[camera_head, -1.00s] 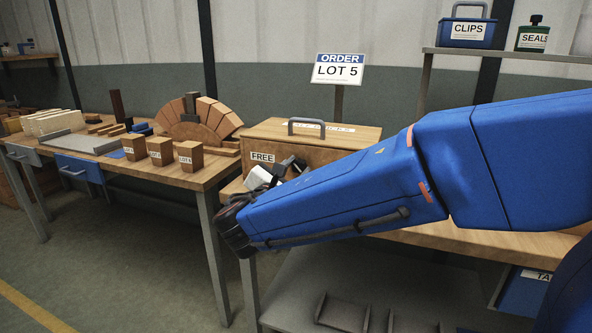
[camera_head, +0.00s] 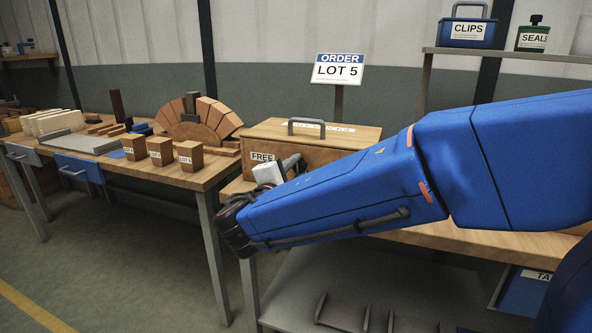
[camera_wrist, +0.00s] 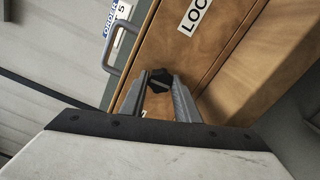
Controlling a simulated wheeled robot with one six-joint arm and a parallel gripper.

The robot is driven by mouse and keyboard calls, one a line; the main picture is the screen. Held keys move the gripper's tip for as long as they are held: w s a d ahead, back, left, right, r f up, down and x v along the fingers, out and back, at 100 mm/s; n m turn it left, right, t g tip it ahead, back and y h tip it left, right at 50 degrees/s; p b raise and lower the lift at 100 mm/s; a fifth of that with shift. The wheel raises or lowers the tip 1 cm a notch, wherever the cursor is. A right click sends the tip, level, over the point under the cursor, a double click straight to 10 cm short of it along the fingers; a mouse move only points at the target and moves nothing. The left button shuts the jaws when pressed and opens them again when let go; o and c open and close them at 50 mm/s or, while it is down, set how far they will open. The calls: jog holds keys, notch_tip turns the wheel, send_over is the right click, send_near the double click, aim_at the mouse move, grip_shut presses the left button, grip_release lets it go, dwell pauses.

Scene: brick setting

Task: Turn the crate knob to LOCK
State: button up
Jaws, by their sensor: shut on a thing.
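The wooden crate (camera_head: 350,132) sits on the right-hand bench, with a FREE label (camera_head: 262,156) at the left of its front face. In the wrist view its front (camera_wrist: 235,35) carries a label reading LOC (camera_wrist: 195,15), cut off by the picture's edge. The dark knob (camera_wrist: 160,78) is between my gripper's two fingers, which are shut on it. In the head view my gripper (camera_head: 298,163) is at the crate's front, largely covered by my blue arm, and the knob is hidden there. Which label the knob points to, I cannot tell.
The crate has a grey top handle (camera_head: 306,122), also in the wrist view (camera_wrist: 118,48). An ORDER LOT 5 sign (camera_head: 338,70) stands behind. Several LOT blocks (camera_head: 161,151) and a brick arch (camera_head: 205,122) are on the left bench. A shelf (camera_head: 510,55) is at the right.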

dwell(0.5)
jog(key=o, duration=1.1)
jog(key=shift+c, duration=0.2)
jog(key=v, duration=1.7)
jog(key=shift+s, duration=0.2)
jog(key=shift+s, duration=0.1)
